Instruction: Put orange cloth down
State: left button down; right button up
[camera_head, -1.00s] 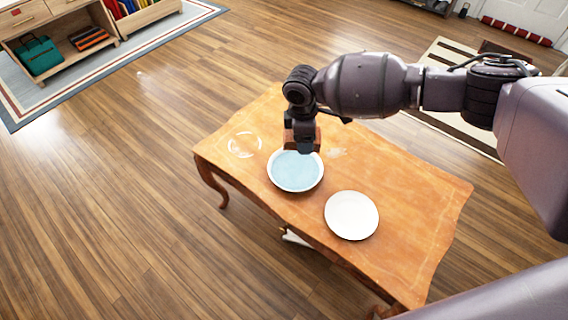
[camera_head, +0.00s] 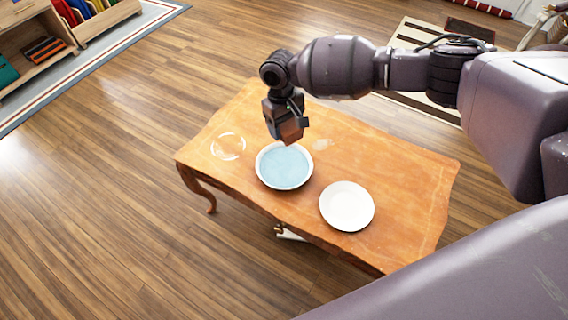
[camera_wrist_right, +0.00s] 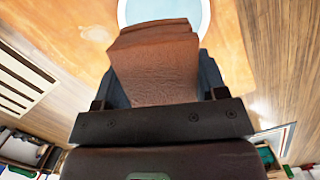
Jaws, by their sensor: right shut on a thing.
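My right gripper (camera_head: 286,136) is shut on the orange-brown cloth (camera_wrist_right: 155,72), which looks like a folded block in the right wrist view. In the head view the gripper hangs just behind the far rim of a white bowl of blue water (camera_head: 284,168), apparently above the table. The bowl's rim also shows at the top of the wrist view (camera_wrist_right: 122,12). The cloth is mostly hidden by the gripper in the head view. My left gripper is not in view.
The wooden table (camera_head: 400,180) has a wavy edge. A white plate (camera_head: 347,206) lies right of the bowl. A pale ring mark (camera_head: 228,146) is on the left and a whitish patch (camera_head: 322,144) behind the bowl. The table's right side is clear. Shelves (camera_head: 40,50) stand far left.

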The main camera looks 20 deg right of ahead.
jog(key=b, duration=0.3)
send_over(286, 169)
notch_tip(286, 169, down, 12)
jog(key=shift+r, duration=0.25)
jog(key=shift+w+f, duration=0.15)
jog(key=shift+f, duration=0.3)
notch_tip(286, 169, down, 5)
jog(key=shift+f+b, duration=0.1)
jog(key=shift+b, duration=1.05)
jog(key=shift+f, duration=0.25)
jog(key=shift+r, duration=0.25)
jog(key=shift+a+f, duration=0.1)
jog(key=shift+f, duration=0.15)
jog(key=o, duration=0.8)
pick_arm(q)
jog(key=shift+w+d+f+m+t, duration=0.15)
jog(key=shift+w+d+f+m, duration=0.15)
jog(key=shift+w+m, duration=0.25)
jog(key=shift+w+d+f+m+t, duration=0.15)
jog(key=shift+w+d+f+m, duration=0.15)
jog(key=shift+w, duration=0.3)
pick_arm(e)
jog(key=shift+o, duration=0.2)
